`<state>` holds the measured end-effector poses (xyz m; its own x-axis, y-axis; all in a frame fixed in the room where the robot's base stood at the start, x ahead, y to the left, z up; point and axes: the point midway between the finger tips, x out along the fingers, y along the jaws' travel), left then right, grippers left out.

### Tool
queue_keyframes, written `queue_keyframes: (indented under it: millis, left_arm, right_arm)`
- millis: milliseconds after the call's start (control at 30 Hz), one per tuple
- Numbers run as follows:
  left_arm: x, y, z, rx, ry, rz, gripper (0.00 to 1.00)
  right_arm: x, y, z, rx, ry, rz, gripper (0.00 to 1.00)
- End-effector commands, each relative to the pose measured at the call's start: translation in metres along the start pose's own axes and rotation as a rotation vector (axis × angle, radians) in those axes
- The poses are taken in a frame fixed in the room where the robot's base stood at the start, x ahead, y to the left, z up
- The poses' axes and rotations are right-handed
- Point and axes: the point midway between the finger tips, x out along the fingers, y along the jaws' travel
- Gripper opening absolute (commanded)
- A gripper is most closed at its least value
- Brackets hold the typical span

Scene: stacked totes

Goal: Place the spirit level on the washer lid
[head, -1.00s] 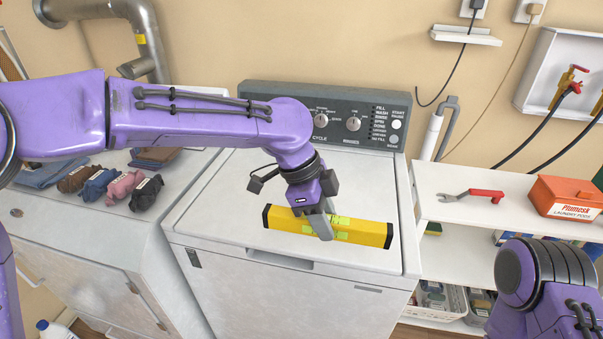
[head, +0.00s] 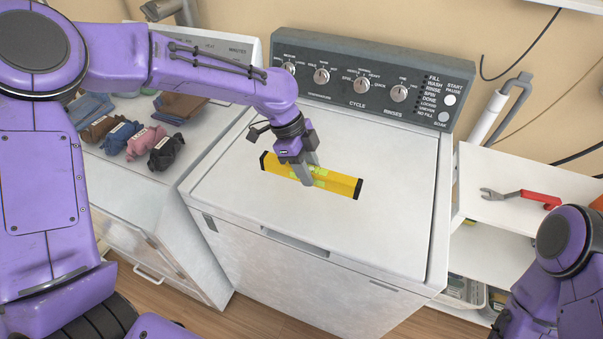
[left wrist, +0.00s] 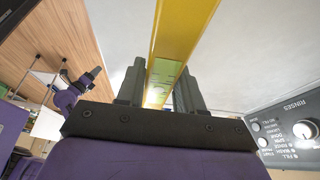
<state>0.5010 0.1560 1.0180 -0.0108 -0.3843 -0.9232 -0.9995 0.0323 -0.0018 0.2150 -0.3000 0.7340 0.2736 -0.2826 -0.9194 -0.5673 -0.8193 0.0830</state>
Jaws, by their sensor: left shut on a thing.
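The yellow spirit level (head: 342,186) with black end caps and green windows lies lengthwise over the middle of the white washer lid (head: 385,155). My left gripper (head: 308,180) is shut on it near its middle, reaching down from above. In the left wrist view the level (left wrist: 183,32) runs between the two dark fingers (left wrist: 158,92), with the pale lid behind it. The level looks level with the lid and very close to it. I cannot tell whether it touches.
The washer's control panel (head: 350,75) rises behind the lid. Folded dark cloths and rolled bundles (head: 147,141) lie on the machine at left. A white shelf (head: 492,210) at right holds a red-handled wrench (head: 522,198). The lid around the level is clear.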

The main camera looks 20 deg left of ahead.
Motion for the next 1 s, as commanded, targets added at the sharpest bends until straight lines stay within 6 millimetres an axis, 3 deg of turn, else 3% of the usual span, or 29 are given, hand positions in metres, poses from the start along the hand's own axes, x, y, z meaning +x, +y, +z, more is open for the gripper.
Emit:
queue_keyframes:
  millis: [233,400,700,733,800,1000]
  left_arm:
    - [0.017,-0.006,0.033,-0.002,0.0,0.001,0.0]
    - [0.042,-0.006,0.042,0.002,-0.002,0.002,0.0]
    - [0.048,-0.007,0.043,0.004,-0.001,-0.001,0.0]
    - [0.048,-0.006,0.044,0.004,-0.001,0.0,0.4]
    - [0.048,-0.006,0.043,0.003,-0.001,-0.001,0.62]
    - [0.047,-0.006,0.043,0.003,-0.001,-0.001,0.62]
  right_arm:
    - [-0.009,0.001,-0.004,0.001,0.002,-0.001,0.43]
    - [-0.021,0.002,-0.009,0.0,0.001,0.0,0.43]
    - [-0.018,0.001,-0.008,0.001,0.001,-0.001,0.43]
    - [-0.018,0.001,-0.008,0.001,0.001,-0.001,0.43]
    - [-0.018,0.001,-0.008,0.0,0.001,-0.001,0.43]
    - [-0.018,0.001,-0.008,0.0,0.001,0.0,0.43]
